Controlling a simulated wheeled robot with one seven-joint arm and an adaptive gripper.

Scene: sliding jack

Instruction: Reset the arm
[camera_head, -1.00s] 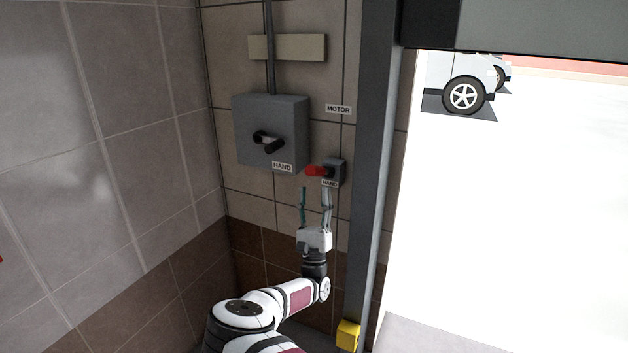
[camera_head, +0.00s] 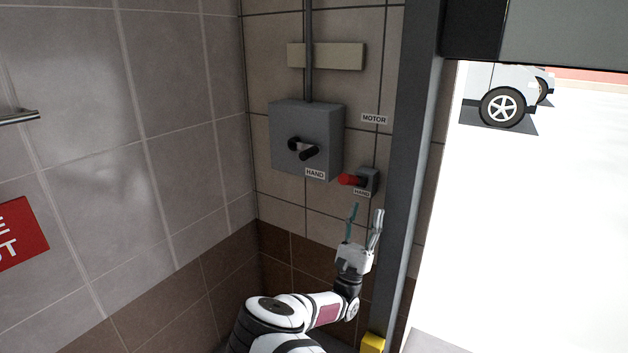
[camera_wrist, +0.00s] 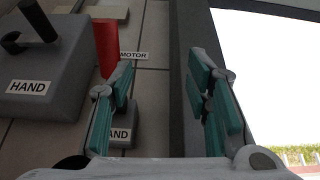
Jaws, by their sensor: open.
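My gripper (camera_head: 365,214) is open and empty, its two fingers pointing up, just below the small grey switch box (camera_head: 368,180) with a red handle (camera_head: 349,180). In the wrist view the open fingers of my gripper (camera_wrist: 160,95) stand apart with green pads. The red handle (camera_wrist: 107,47) rises behind the left finger there, and that finger partly hides the switch box and its HAND label (camera_wrist: 119,134). I cannot tell from the pictures whether a finger touches the handle.
A larger grey box (camera_head: 305,135) with a black lever (camera_head: 303,150) is on the wall at upper left. A grey door post (camera_head: 412,170) stands close at right, beside a bright opening. A yellow block (camera_head: 373,343) is at the post's foot. A red sign (camera_head: 22,232) hangs on the left wall.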

